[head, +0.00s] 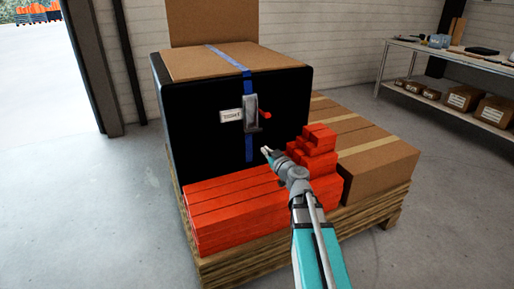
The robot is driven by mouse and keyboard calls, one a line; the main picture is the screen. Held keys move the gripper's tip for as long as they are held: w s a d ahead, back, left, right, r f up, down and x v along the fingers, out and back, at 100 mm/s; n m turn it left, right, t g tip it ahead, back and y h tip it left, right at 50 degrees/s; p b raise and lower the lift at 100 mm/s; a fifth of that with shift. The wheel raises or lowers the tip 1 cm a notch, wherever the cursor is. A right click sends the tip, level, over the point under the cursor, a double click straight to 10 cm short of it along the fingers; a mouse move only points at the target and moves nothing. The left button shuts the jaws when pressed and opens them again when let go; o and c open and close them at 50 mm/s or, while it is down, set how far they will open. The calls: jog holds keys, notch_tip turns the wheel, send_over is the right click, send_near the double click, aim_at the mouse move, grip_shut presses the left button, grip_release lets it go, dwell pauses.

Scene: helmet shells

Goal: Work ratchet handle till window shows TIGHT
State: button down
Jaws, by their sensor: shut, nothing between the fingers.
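A red-tipped handle (265,115) sticks out at the buckle's right side. A small white window or label (231,115) is just left of the buckle. Its dark lettering is too small to read with certainty. My gripper (265,150) is shut and empty, below the handle and to the right of the lower strap. It appears apart from the handle.
Red bars (230,210) lie in front of the box, with a stepped red stack (315,142) right of my gripper. Cardboard boxes (385,160) share the wooden pallet (255,265). A shelf (450,52) stands at back right. Floor at left is clear.

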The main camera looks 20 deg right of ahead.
aim_at(254, 132)
jog(key=d+m+b, duration=0.1)
jog(key=s+d+f+m+t+h+b, duration=0.1)
jog(key=m, duration=0.1)
jog(key=shift+s+f, duration=0.3)
jog(key=shift+w, duration=0.1)
jog(key=w, duration=0.4)
jog(key=w+a, duration=0.1)
jog(key=w, duration=0.4)
jog(key=w+r+p, duration=0.1)
jog(key=w, duration=0.3)
jog(key=shift+w+a+r, duration=0.1)
jog(key=shift+w+a, duration=0.2)
jog(key=shift+w, duration=0.05)
